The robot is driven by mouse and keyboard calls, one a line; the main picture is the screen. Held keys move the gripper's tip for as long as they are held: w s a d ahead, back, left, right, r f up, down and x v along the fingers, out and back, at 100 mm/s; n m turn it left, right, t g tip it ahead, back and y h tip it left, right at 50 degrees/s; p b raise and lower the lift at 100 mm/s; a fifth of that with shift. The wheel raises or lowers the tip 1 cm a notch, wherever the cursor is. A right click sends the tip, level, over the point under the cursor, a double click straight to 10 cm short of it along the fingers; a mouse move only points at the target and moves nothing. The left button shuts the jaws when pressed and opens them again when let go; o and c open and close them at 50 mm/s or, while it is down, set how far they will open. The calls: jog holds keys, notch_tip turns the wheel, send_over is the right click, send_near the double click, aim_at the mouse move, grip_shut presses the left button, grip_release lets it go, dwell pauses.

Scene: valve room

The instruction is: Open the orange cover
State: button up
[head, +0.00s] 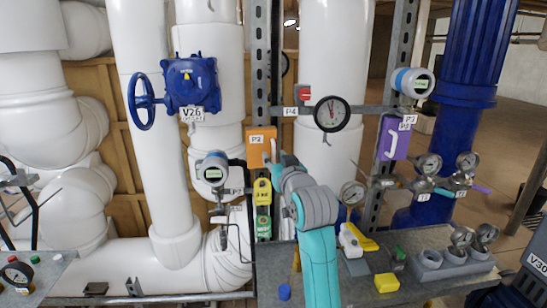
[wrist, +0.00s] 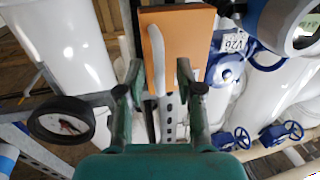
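The orange cover (head: 258,152) is an upright box face on the grey post, labelled P2. It looks shut. In the wrist view the orange cover (wrist: 190,40) fills the upper middle, with a pale curved handle (wrist: 156,50) on it. My gripper (wrist: 160,72) is open, its two green fingers on either side of the handle's lower part in the picture. I cannot tell whether either finger touches it. In the head view my gripper (head: 272,156) is at the cover's lower right, and my arm hides part of the cover and the handle.
A purple cover (head: 393,137) labelled P3 is on the right post. A pressure gauge (head: 332,113) is right of the orange cover. A yellow device (head: 262,192) and a green one (head: 263,224) hang below it. A grey shelf (head: 330,272) holds small items.

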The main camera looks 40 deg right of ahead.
jog(key=shift+x, duration=0.9)
grip_shut()
